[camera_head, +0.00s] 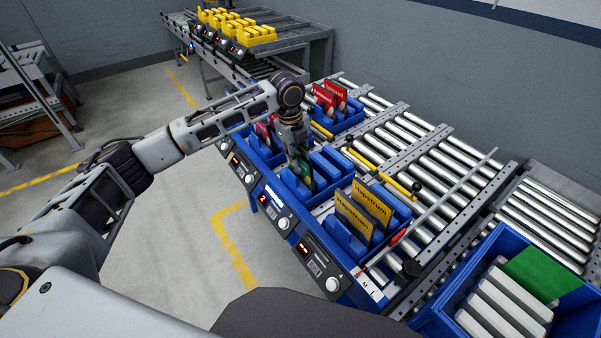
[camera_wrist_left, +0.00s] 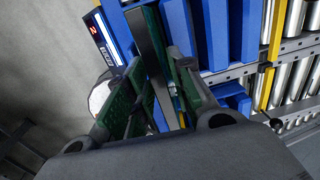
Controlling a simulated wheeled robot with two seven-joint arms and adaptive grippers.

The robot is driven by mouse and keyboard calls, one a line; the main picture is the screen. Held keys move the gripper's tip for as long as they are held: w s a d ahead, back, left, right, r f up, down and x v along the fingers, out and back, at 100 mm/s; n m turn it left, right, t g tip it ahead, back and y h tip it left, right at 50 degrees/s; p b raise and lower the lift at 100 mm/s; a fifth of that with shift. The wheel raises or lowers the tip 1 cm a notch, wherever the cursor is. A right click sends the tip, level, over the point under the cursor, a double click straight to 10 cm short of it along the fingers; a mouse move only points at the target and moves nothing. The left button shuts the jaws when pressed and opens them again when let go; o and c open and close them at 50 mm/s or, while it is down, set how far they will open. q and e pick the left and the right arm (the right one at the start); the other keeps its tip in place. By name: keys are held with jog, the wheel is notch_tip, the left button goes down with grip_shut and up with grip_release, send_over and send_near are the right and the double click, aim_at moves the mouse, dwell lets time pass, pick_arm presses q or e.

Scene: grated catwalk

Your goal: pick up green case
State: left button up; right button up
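The green case (camera_head: 305,175) stands upright and thin in a blue slotted rack in the head view, partly hidden by my left gripper. My left gripper (camera_head: 299,157) reaches down over that rack, right at the case. In the left wrist view the two fingers of the left gripper (camera_wrist_left: 157,62) point at the rack and stand apart, with a narrow dark green edge of the case (camera_wrist_left: 168,62) between them. Firm contact on both sides cannot be made out. My right gripper is not in view.
Blue racks beside it hold yellow cases (camera_head: 353,217) and red cases (camera_head: 330,97). A blue crate (camera_head: 437,312) at lower right holds pale cases and a green panel (camera_head: 541,274). Rollers (camera_head: 420,150) run behind the racks. A table with yellow bins (camera_head: 236,30) stands farther back.

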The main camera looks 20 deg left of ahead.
aim_at(299, 177)
pick_arm(q)
jog(key=shift+f, duration=0.4)
jog(key=f, duration=0.3)
jog(key=shift+w+d+f, duration=0.2)
jog(key=shift+d+f, duration=0.05)
jog(key=shift+f, duration=0.4)
jog(key=shift+c, duration=0.7)
grip_shut()
jog(key=shift+r, duration=0.4)
jog(key=shift+w+r, duration=0.1)
jog(key=shift+r, duration=0.25)
notch_tip(299, 177, up, 8)
jog(key=shift+r, duration=0.3)
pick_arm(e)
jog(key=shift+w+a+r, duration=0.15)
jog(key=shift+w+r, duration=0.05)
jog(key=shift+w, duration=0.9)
